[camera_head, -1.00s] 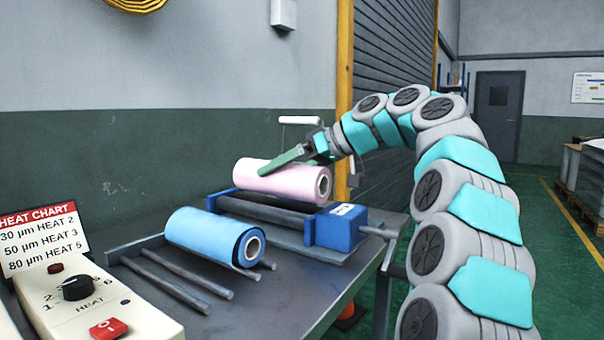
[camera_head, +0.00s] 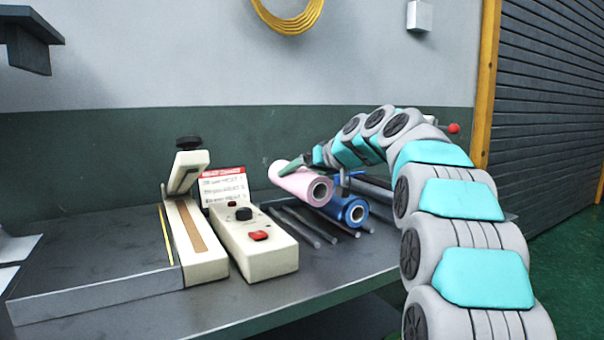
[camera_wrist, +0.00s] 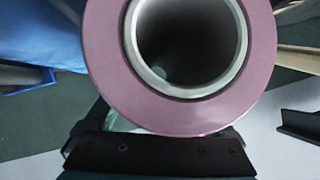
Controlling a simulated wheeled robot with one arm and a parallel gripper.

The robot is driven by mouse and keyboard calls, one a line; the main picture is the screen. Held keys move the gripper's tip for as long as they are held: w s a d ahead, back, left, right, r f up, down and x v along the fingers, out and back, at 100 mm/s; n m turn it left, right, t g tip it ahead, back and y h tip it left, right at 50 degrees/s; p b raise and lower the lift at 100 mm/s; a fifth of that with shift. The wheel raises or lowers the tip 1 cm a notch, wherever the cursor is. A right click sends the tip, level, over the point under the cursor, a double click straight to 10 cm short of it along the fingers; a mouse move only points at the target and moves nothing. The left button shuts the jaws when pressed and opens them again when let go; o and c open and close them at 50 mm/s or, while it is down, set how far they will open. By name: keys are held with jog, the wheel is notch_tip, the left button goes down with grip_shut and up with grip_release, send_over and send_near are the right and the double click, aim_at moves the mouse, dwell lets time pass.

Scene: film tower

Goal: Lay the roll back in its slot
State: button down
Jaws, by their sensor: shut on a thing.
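My gripper (camera_head: 290,166) is shut on the pink roll (camera_head: 290,183) and holds it up. The roll is tilted, with its grey core end facing me. It hangs above the rack of bare grey rods (camera_head: 298,226), beside and partly in front of the blue roll (camera_head: 350,211). The blue roll lies on the right part of the rack. In the wrist view the pink roll (camera_wrist: 105,70) shows end-on, with a dark hollow core. Part of my gripper (camera_wrist: 160,150) shows below it. The fingertips are mostly hidden by the roll and arm.
A cream control box (camera_head: 265,255) with a dial and red switch stands left of the rack, behind it a heat chart (camera_head: 222,187). Further left is a sealer (camera_head: 190,225). The blue-ended roller stand behind is mostly hidden by my arm. The front table edge is clear.

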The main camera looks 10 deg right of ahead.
jog(key=shift+f+b, duration=1.3)
jog(key=shift+f, duration=1.2)
jog(key=shift+d+b, duration=0.1)
jog(key=shift+b, duration=0.3)
jog(key=shift+f+b, duration=0.85)
jog(key=shift+f, duration=0.1)
jog(key=shift+r, duration=0.1)
jog(key=shift+r+p, duration=0.4)
jog(key=shift+r, duration=0.25)
jog(key=shift+b, duration=0.35)
dwell(1.2)
jog(key=shift+f+b, duration=0.6)
jog(key=shift+f, duration=0.15)
dwell(0.5)
jog(key=shift+r, duration=0.15)
